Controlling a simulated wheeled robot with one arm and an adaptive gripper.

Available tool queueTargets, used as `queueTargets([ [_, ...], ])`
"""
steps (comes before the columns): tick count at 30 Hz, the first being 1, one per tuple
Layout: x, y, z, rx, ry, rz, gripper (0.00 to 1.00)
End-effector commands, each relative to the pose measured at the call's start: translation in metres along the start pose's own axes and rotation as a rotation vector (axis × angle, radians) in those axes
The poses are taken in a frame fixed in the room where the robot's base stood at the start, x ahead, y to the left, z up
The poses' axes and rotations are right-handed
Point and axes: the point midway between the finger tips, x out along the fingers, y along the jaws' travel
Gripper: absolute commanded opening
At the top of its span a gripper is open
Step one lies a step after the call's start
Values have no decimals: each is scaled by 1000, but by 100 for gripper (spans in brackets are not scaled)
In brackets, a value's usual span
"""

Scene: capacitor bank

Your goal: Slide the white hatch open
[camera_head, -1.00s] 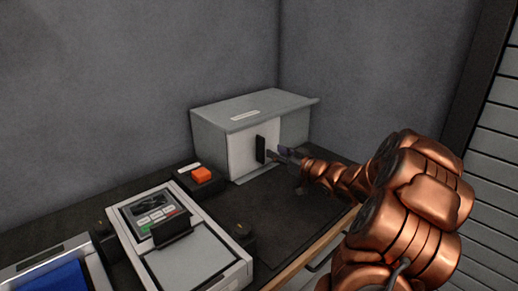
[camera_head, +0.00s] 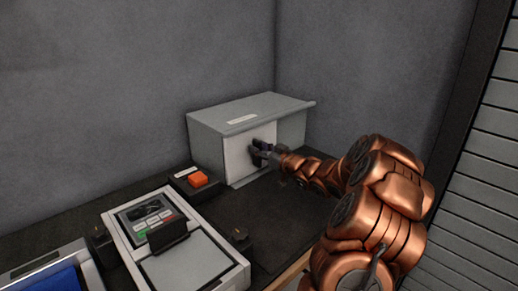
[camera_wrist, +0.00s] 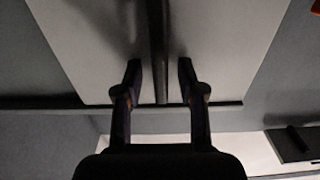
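The white hatch (camera_head: 238,158) is an upright panel on the front of a grey box (camera_head: 205,140) at the back of the bench. A dark vertical handle stands out from the hatch; in the wrist view the handle (camera_wrist: 157,45) is a dark bar running down between my fingers. My gripper (camera_head: 264,154) is at the handle in the head view, hiding part of it. In the wrist view my gripper (camera_wrist: 160,72) is open, one finger on each side of the handle, with a gap visible on both sides. The hatch fills much of the wrist view (camera_wrist: 90,45).
An orange button (camera_head: 198,179) on a black base sits just left of the hatch.

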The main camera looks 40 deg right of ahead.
Motion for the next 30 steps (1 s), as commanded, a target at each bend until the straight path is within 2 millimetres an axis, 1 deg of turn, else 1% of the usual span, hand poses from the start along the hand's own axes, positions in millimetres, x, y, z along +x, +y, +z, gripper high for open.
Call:
queueTargets([
  [3, 3, 0, 0, 0, 0, 0, 40],
  [11, 3, 0, 0, 1, 0, 0, 40],
  [22, 3, 0, 0, 0, -1, 0, 1],
  [30, 3, 0, 0, 0, -1, 0, 0],
])
